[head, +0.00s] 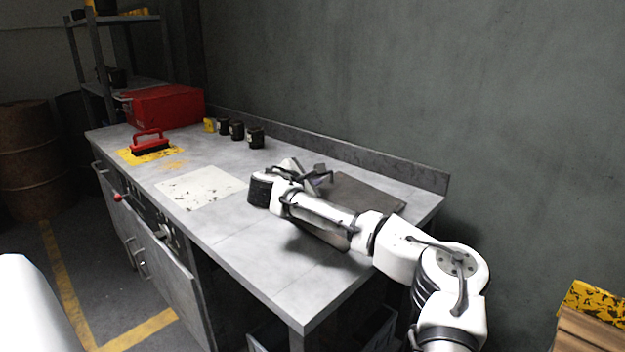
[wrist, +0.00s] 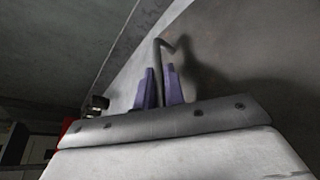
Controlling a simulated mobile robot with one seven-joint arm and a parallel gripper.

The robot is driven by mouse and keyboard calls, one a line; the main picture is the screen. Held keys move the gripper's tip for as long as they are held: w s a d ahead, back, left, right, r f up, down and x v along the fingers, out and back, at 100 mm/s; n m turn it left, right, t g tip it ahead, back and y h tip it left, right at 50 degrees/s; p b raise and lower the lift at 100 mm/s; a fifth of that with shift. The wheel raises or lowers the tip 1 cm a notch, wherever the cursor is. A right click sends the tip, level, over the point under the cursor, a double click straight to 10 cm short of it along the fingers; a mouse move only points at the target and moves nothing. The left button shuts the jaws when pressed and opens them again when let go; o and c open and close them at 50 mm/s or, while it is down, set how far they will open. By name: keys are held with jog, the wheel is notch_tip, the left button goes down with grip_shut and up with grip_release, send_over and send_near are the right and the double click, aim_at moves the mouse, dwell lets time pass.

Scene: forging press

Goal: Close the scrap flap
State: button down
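A dark flat plate (head: 368,194), which looks like the scrap flap, is at the right end of the grey bench, partly hidden behind my arm. My gripper (head: 318,174) is low over the bench beside the plate's left edge, among dark bent parts that are hard to separate. In the wrist view the two purple fingers (wrist: 160,90) stand close together. A dark bent rod (wrist: 158,58), like a handle, rises between them and hooks to the right at its top. Whether the fingers press on the rod cannot be seen.
The bench (head: 270,258) carries a pale sheet (head: 200,187), a red-handled brush (head: 150,143), several dark cups (head: 237,131) and a red toolbox (head: 165,105). A wall rises behind it. A yellow-marked crate (head: 597,300) stands at lower right. The bench's front middle is clear.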

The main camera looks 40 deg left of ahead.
dwell(0.3)
jog(key=shift+a+f+p, duration=0.15)
jog(key=shift+f+p, duration=0.05)
jog(key=shift+p, duration=0.3)
jog(key=shift+a+f+n+h+p, duration=0.1)
jog(key=shift+f+n+h+p, duration=0.35)
jog(key=shift+f, duration=0.4)
jog(key=c, duration=1.5)
grip_release()
jog(key=shift+a+f, duration=0.15)
jog(key=v, duration=0.4)
jog(key=b+v, duration=0.1)
jog(key=v, duration=0.9)
jog(key=shift+w+r+b, duration=0.1)
jog(key=shift+r+b, duration=0.15)
jog(key=shift+b, duration=0.05)
